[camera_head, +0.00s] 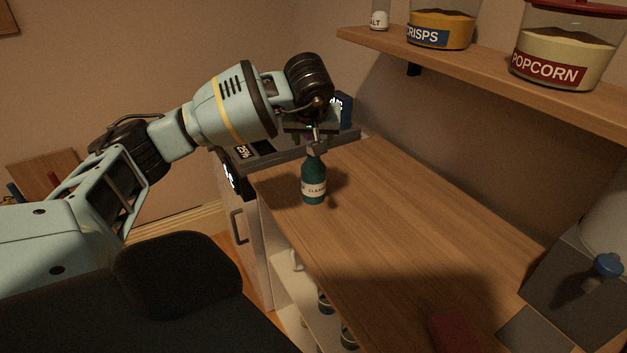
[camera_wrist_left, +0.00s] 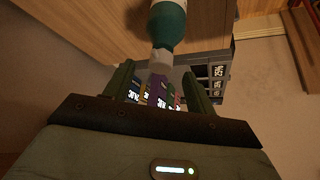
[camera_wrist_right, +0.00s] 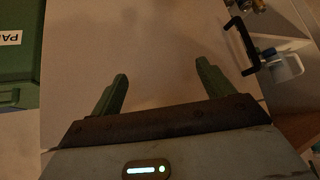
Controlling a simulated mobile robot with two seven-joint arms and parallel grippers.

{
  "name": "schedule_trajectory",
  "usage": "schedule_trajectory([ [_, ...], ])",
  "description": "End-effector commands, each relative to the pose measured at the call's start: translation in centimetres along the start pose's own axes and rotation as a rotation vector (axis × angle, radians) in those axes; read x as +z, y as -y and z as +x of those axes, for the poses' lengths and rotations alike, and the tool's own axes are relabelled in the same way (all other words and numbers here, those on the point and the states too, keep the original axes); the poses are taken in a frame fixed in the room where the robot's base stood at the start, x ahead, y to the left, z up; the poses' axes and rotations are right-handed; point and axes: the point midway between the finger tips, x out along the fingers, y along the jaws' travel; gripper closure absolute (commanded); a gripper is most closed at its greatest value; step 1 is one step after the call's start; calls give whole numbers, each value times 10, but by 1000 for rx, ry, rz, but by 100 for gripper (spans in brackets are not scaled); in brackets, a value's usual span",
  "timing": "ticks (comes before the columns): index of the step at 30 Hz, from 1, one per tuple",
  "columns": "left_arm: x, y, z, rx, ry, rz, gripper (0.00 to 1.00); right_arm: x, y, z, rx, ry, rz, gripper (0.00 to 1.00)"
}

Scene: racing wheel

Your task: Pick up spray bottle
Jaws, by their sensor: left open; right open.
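The spray bottle (camera_head: 313,180) is dark green with a white label and a grey top. It stands upright on the wooden counter near its far left end. My left gripper (camera_head: 318,128) is just above the bottle's top in the head view. In the left wrist view the bottle (camera_wrist_left: 168,25) shows with its pale top (camera_wrist_left: 161,58) just beyond the open left fingers (camera_wrist_left: 158,84), roughly in line with the gap between them. My right gripper is outside the head view; the right wrist view shows its fingers (camera_wrist_right: 160,85) open and empty.
The wooden counter (camera_head: 400,215) is mostly clear around the bottle. A shelf (camera_head: 480,68) above holds a crisps jar (camera_head: 442,28) and a popcorn jar (camera_head: 565,50). A dark unit with lettering (camera_head: 240,160) is behind the bottle. A red item (camera_head: 453,332) lies near the front.

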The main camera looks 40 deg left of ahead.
Motion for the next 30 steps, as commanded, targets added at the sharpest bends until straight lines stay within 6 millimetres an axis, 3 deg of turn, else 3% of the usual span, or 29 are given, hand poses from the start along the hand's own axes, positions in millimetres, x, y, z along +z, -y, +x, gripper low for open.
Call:
schedule_trajectory([
  [9, -1, 2, 42, -2, 2, -1, 44, -4, 0, -1, 1, -6, -1, 20],
  [19, -2, 2, 48, 0, 1, 0, 44, -3, 0, -1, 1, -5, 0, 20],
  [30, -2, 2, 48, 0, 1, -1, 91, -3, 0, -1, 1, -4, 0, 20],
])
